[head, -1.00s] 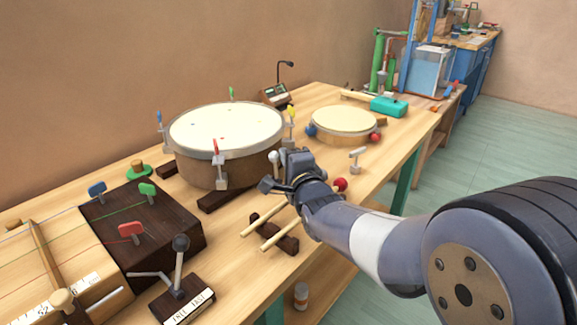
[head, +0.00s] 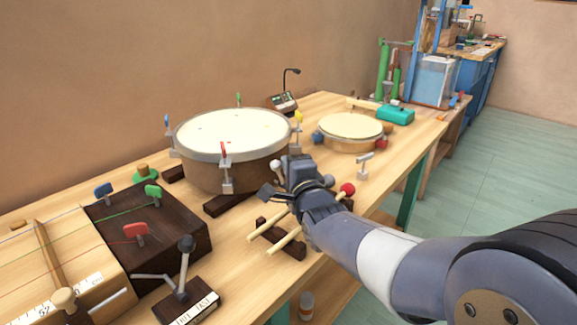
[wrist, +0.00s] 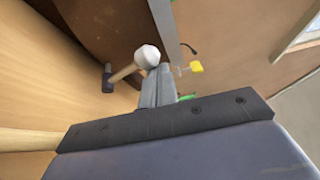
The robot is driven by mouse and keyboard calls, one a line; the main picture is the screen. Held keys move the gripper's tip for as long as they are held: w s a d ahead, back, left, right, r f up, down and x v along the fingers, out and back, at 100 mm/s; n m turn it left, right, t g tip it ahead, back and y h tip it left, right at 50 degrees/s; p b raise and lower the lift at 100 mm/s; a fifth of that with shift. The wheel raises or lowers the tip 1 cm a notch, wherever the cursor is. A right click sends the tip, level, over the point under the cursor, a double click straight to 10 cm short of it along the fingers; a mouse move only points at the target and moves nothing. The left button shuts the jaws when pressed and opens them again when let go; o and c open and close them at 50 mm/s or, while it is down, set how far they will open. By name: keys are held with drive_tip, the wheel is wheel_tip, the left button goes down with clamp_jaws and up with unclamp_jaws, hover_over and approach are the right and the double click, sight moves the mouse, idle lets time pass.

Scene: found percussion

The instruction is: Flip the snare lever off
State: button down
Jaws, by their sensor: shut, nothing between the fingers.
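The large snare drum (head: 215,168) stands on the bench with a white head and brown shell. A lever with a pale round knob (head: 277,167) shows at its right side, beside my gripper. In the head view my gripper (head: 288,170) hides part of the drum's right side.
Two wooden sticks (head: 285,240) rest on a dark block in front of my gripper. A small drum (head: 350,128) stands behind right. A stringed dark box (head: 165,225) and an upright lever (head: 184,260) stand at the left.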

drive_tip(key=shift+s, duration=0.1)
drive_tip(key=p+v, duration=0.1)
drive_tip(key=v, duration=0.9)
drive_tip(key=shift+s+d, duration=0.15)
drive_tip(key=shift+s, duration=0.1)
drive_tip(key=shift+w, duration=0.1)
